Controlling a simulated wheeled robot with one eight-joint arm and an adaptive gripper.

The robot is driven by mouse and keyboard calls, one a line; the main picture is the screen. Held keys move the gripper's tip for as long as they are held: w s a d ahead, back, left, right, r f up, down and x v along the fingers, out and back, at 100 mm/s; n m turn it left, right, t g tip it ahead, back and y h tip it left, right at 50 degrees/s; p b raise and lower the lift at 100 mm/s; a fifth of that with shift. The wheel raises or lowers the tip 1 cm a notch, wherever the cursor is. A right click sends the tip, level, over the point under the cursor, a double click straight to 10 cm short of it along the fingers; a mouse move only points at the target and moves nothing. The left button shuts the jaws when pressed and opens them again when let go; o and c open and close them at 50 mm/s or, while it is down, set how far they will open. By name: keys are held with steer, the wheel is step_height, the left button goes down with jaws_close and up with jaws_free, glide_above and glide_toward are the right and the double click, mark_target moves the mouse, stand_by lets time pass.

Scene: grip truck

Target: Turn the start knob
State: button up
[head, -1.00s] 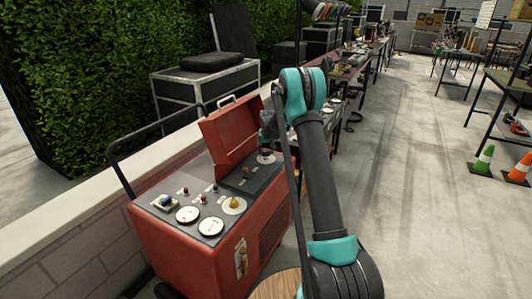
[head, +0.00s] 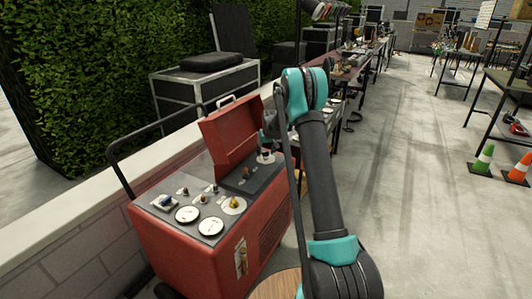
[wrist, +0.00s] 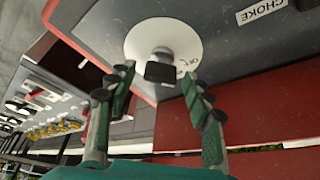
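A dark knob (wrist: 160,70) stands on a white round plate (wrist: 165,38) in the wrist view. My gripper (wrist: 157,80) is open, with one finger on each side of the knob. Gaps show between the fingers and the knob, and nothing is held. In the head view my gripper (head: 266,138) is just above the white-plated knob (head: 265,157) at the far end of the red machine's (head: 205,245) panel. A CHOKE label (wrist: 262,11) lies on the panel at upper right.
The red machine's raised lid (head: 230,135) stands close to the left of my gripper. Other knobs and two white gauges (head: 187,214) sit on the nearer panel. A black handle rail (head: 125,172) rises at left. The floor at right is clear up to the cones (head: 483,160).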

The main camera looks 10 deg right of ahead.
steer(key=v, duration=1.2)
stand_by(0.3)
steer(key=s+d+r, duration=0.1)
steer(key=s+r, duration=0.2)
steer(key=s, duration=1)
steer(key=s+d+f, duration=0.1)
steer(key=s+f, duration=0.1)
steer(key=s, duration=1)
steer(key=s+d+f+m, duration=0.1)
steer(key=s+f, duration=0.1)
steer(key=s, duration=1.1)
steer(key=s+d+f, duration=0.1)
steer(key=s+f, duration=0.1)
steer(key=s, duration=1.1)
steer(key=shift+f+h, duration=0.3)
steer(key=shift+f, duration=0.1)
steer(key=shift+a, duration=0.1)
steer(key=shift+c, duration=0.2)
